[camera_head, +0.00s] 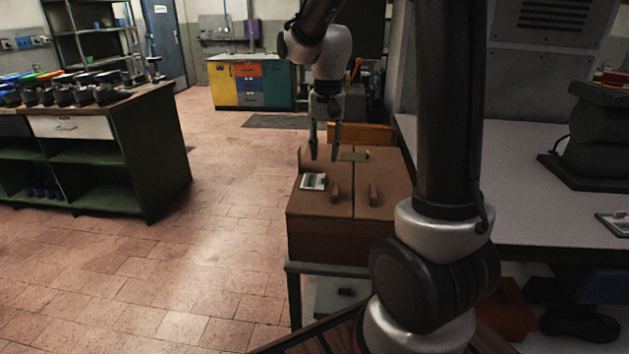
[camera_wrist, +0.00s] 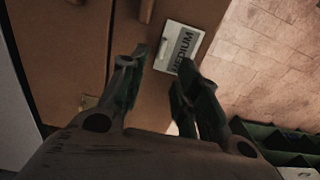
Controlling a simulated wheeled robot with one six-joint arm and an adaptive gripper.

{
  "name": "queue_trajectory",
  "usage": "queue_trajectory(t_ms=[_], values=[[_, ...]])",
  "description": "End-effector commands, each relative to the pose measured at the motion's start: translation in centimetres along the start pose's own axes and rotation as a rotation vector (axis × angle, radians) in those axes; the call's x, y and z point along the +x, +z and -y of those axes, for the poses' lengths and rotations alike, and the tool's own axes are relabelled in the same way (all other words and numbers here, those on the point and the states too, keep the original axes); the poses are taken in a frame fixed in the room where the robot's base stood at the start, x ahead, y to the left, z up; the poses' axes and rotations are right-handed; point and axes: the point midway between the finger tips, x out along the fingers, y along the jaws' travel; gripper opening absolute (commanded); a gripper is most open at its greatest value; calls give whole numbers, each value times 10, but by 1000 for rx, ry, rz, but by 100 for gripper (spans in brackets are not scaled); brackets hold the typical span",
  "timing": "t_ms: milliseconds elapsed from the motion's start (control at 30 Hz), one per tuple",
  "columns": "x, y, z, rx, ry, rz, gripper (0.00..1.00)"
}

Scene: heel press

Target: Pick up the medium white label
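The white label (camera_wrist: 180,45) with the printed word MEDIUM lies flat on a brown wooden box top near its edge. It also shows in the head view (camera_head: 312,181), close to the left side of the box. My gripper (camera_wrist: 165,75) is open and empty, its two fingers pointing toward the label. In the wrist view the label's lower end shows just beyond and between the fingertips. In the head view my gripper (camera_head: 323,155) hangs above the box, fingers pointing down, apart from the label.
The brown box (camera_head: 325,225) has two raised wooden handles (camera_head: 335,193) to the right of the label. A grey worktable (camera_head: 530,217) stands to the right. A green shelf unit (camera_head: 120,165) stands to the left, with open tiled floor between.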

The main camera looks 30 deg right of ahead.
Motion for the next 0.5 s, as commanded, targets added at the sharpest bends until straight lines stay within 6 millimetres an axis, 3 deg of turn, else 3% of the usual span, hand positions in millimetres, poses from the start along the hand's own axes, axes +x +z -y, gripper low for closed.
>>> queue_trajectory(t_ms=[300,500], values=[[47,3,0,-1,3,4,32],[62,2,0,-2,0,1,32]])
